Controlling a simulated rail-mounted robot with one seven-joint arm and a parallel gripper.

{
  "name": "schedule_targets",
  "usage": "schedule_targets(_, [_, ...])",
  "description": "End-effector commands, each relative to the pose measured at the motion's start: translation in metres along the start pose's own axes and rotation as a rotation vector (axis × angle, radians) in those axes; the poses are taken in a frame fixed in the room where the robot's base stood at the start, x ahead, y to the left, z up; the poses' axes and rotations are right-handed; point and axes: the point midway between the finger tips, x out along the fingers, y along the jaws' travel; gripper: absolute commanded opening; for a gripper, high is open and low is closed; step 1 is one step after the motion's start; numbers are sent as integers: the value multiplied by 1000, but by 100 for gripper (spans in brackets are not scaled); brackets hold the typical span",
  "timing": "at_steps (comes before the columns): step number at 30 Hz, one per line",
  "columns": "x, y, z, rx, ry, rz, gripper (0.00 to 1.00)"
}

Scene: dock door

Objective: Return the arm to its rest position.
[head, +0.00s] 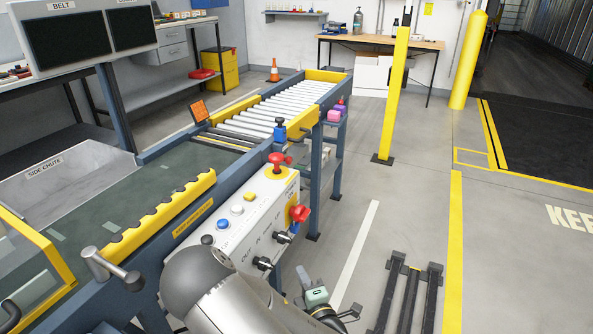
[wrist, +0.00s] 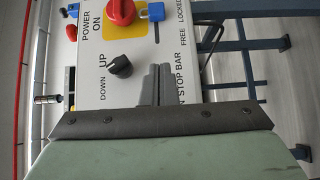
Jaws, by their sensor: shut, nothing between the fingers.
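My gripper (wrist: 157,84) is shut and empty in the wrist view, its dark fingers pointing at the white control panel (wrist: 133,68). In the head view my gripper (head: 304,280) is low in the middle, beside the panel's right end and partly hidden by my grey arm. The panel (head: 232,222) carries a red mushroom button (head: 278,160), blue and white buttons and black selector knobs. In the wrist view a black UP/DOWN knob (wrist: 119,66) lies left of the fingers.
A conveyor with rollers (head: 275,110) runs away behind the panel. A yellow post (head: 393,95) stands right of the conveyor. A dark forked frame (head: 407,295) lies on the floor at right. Floor between is clear.

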Motion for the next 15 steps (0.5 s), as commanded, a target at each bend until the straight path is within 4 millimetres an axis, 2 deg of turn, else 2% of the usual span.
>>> schedule_targets(4, [4, 16, 18, 112, -97, -59, 0])
schedule_targets(8, [2, 39, 50, 372, -295, -198, 0])
schedule_targets(12, [-14, 69, 69, 712, -515, -382, 0])
schedule_targets(15, [-32, 100, 70, 928, -644, -509, 0])
